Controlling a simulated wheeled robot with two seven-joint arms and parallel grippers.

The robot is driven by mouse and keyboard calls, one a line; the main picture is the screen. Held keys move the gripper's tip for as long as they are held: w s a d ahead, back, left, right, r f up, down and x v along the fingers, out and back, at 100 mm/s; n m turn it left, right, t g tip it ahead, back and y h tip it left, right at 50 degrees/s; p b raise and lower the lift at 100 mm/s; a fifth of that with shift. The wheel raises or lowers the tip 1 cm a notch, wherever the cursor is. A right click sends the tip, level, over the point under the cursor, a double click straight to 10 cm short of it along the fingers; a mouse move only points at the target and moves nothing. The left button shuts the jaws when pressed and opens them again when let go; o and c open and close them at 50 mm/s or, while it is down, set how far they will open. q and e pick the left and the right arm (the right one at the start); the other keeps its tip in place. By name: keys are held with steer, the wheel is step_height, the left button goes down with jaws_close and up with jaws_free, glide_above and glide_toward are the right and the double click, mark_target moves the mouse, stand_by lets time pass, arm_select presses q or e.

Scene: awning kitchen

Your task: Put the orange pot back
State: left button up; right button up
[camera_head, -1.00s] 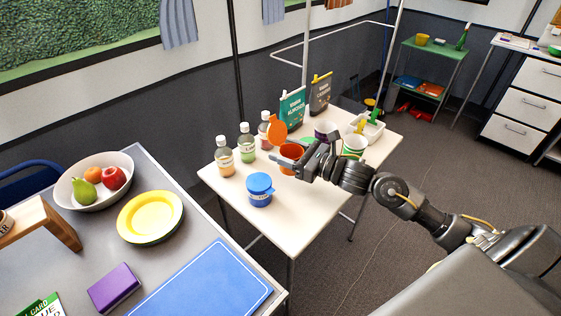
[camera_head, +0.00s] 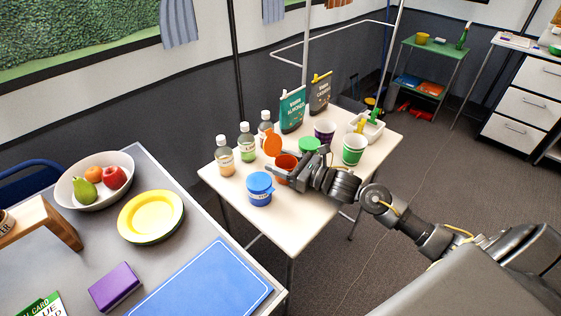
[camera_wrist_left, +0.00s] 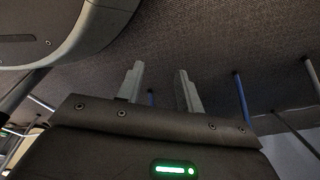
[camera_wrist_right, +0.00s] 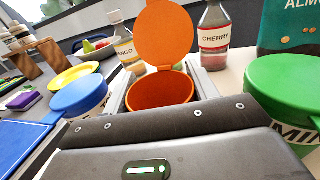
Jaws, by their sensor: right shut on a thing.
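The orange pot (camera_head: 283,172), with its round orange lid (camera_head: 273,143) flipped up, is on the white table between the blue-lidded pot and the green-lidded pot. My right gripper (camera_head: 285,168) is shut on it from the right. In the right wrist view the orange pot (camera_wrist_right: 160,90) sits between the fingers, open and empty-looking inside, with the lid (camera_wrist_right: 166,32) standing up behind it. Part of the pot is hidden by my gripper in the head view. My left gripper (camera_wrist_left: 160,88) shows only in the left wrist view, its fingers apart with nothing between them.
The blue-lidded pot (camera_head: 259,190) is close to the left, and the green-lidded pot (camera_head: 309,146) close behind right. Several bottles (camera_head: 247,143) stand behind. The white table's (camera_head: 303,208) front is clear.

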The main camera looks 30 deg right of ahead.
steer(key=shift+f, duration=0.1)
steer(key=o, duration=1)
arm_select(q)
steer(key=shift+w+r, duration=0.45)
steer(key=shift+r, duration=0.05)
arm_select(e)
steer(key=shift+o, duration=0.3)
steer(key=shift+r, duration=0.2)
steer(key=shift+s+d+f, duration=0.25)
steer(key=shift+s+d, duration=0.1)
steer(key=shift+s, duration=0.15)
steer(key=b+v, duration=0.1)
steer(key=v, duration=0.8)
steer(key=shift+s+d+r, duration=0.1)
steer(key=shift+s, duration=0.15)
arm_select(q)
steer(key=shift+w+d+r, duration=0.25)
steer(key=shift+w+r, duration=0.2)
steer(key=shift+r, duration=0.1)
steer(key=shift+w+d+r, duration=0.25)
steer(key=shift+w+r, duration=0.2)
steer(key=shift+r, duration=0.1)
arm_select(e)
steer(key=shift+s+d, duration=0.4)
steer(key=shift+s, duration=0.15)
